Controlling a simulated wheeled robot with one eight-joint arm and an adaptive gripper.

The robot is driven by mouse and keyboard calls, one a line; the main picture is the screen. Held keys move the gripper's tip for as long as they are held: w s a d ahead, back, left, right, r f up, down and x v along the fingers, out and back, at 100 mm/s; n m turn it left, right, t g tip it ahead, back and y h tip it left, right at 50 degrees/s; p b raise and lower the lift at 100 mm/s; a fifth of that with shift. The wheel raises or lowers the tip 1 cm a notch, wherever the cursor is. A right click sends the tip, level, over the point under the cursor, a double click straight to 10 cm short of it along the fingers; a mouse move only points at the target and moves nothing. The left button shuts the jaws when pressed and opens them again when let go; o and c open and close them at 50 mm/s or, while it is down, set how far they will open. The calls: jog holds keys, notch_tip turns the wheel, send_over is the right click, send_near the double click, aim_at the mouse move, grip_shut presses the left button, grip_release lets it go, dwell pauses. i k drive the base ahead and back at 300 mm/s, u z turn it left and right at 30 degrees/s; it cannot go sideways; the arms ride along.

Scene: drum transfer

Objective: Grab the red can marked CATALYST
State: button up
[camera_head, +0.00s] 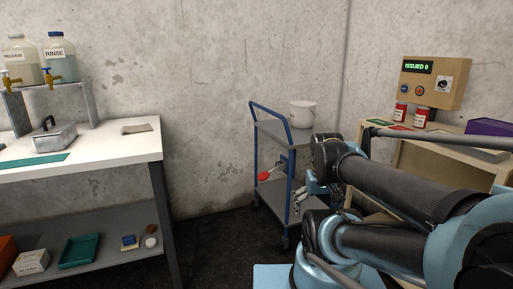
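Two small red cans with white labels stand side by side on the bench at the right, a left can (401,111) and a right can (421,118). Their label text is too small to read, so I cannot tell which one is marked CATALYST. My gripper (300,203) is in the middle of the view, in front of the blue-framed cart, well left of and lower than the cans. It is small and partly hidden by my arm, and I cannot tell whether its fingers are open.
A cart (273,130) with a white bucket (302,114) stands against the wall. The right bench holds a dispenser box (436,82) reading "ISSUED 0" and a purple box (489,128). A white table (110,146) with RINSE and RELEASE bottles is left. Dark floor (222,240) between is clear.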

aim_at(422, 112)
jog(key=k, duration=0.55)
jog(key=z, duration=0.8)
jog(key=i, duration=1.15)
jog(key=z, duration=0.3)
